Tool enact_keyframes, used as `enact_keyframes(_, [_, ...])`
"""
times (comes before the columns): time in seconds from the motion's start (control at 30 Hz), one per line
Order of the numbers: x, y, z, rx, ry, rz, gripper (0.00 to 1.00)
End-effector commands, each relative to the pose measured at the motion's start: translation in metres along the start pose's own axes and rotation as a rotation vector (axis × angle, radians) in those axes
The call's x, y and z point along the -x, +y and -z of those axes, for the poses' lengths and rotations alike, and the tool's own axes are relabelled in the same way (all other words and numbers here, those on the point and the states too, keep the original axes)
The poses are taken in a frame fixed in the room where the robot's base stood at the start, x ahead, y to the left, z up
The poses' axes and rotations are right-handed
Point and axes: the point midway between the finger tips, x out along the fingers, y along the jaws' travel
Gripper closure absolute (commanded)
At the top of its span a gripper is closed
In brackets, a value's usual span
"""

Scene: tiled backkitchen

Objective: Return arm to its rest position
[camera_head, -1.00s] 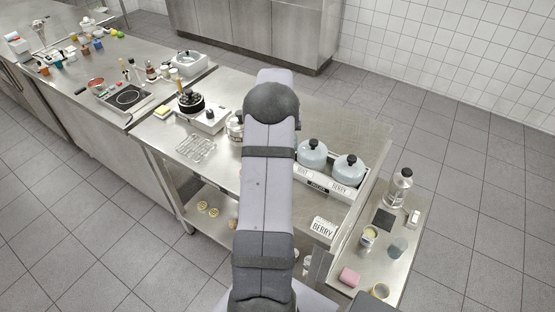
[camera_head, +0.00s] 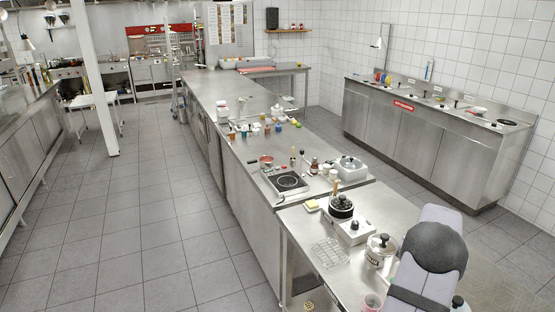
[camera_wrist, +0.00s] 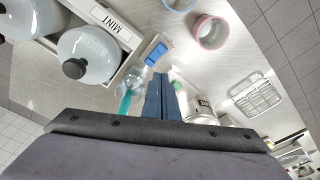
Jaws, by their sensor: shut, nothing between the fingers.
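My arm (camera_head: 430,262) shows at the lower right of the head view, folded over the near steel table (camera_head: 300,215). Its gripper end is out of that view. In the wrist view my gripper (camera_wrist: 160,82) has its two blue-grey fingers together with nothing between them. It hangs above the table top, apart from the pots and cups below.
In the wrist view, pale blue lidded pots (camera_wrist: 92,52) stand in a holder labelled MINT at left. A pink-rimmed cup (camera_wrist: 211,33) and wire rack (camera_wrist: 257,98) lie right. The head view shows a burner with a black pot (camera_head: 341,207) and a lidded jar (camera_head: 380,250).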

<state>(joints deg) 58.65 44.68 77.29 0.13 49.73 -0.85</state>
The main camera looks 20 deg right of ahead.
Motion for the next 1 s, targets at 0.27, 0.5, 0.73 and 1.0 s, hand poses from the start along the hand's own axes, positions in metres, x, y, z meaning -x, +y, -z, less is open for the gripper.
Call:
enact_keyframes(0.27, [0.034, -0.12, -0.074, 0.247, -0.031, 0.032, 1.0])
enact_keyframes(0.5, [0.067, -0.207, -0.209, 0.553, -0.072, 0.06, 1.0])
enact_keyframes(0.73, [0.082, -0.22, -0.339, 0.825, -0.105, 0.073, 1.0])
enact_keyframes(1.0, [0.081, -0.198, -0.413, 0.994, -0.127, 0.074, 1.0])
